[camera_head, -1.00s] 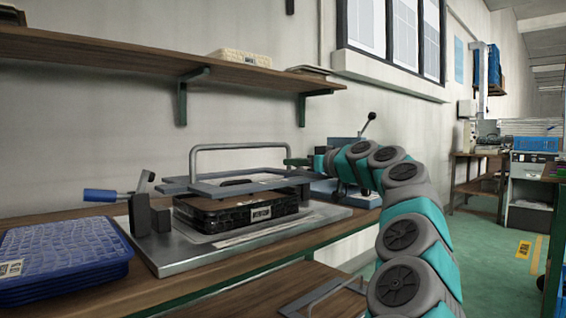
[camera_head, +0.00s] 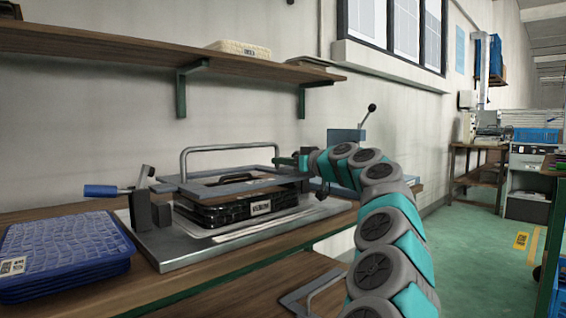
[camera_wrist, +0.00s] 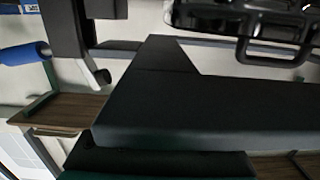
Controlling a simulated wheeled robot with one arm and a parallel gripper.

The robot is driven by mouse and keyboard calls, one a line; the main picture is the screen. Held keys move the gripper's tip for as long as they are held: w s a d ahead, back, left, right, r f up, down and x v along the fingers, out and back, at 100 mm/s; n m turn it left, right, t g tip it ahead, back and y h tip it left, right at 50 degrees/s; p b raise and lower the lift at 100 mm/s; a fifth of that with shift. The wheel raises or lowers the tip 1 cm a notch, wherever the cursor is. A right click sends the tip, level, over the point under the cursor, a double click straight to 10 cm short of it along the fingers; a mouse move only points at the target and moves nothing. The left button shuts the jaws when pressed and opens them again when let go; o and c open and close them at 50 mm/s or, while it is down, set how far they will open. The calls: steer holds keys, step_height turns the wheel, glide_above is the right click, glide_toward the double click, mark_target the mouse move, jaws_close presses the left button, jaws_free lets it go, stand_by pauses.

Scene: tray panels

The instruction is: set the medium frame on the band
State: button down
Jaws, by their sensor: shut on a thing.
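The medium frame (camera_head: 230,187) is a flat grey-blue rectangle with an open middle. It lies about level over a black woven tray stack (camera_head: 245,208) with a white label. My gripper (camera_head: 290,161) is at the frame's right rear end and is shut on it; its fingertips are small and partly hidden. In the wrist view the frame's dark corner (camera_wrist: 210,110) fills the middle, close to the camera. I cannot tell whether the frame touches the stack. The band is not clearly distinguishable; the frame and stack may hide it.
A metal base plate (camera_head: 180,250) carries the stack, a clamp with a blue handle (camera_head: 100,191) and a tall hoop (camera_head: 230,148). Blue trays (camera_head: 65,250) stand at the left. A wall shelf (camera_head: 130,45) runs above. Another grey frame (camera_head: 312,290) lies below the bench top.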

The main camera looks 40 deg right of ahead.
steer(key=shift+f+b, duration=0.45)
steer(key=c, duration=0.8)
jaws_free()
steer(key=shift+c, duration=0.2)
steer(key=shift+r+p, duration=0.65)
steer(key=shift+p, duration=0.1)
steer(key=s+d, duration=0.1)
steer(key=s, duration=1.1)
steer(key=shift+r, duration=0.25)
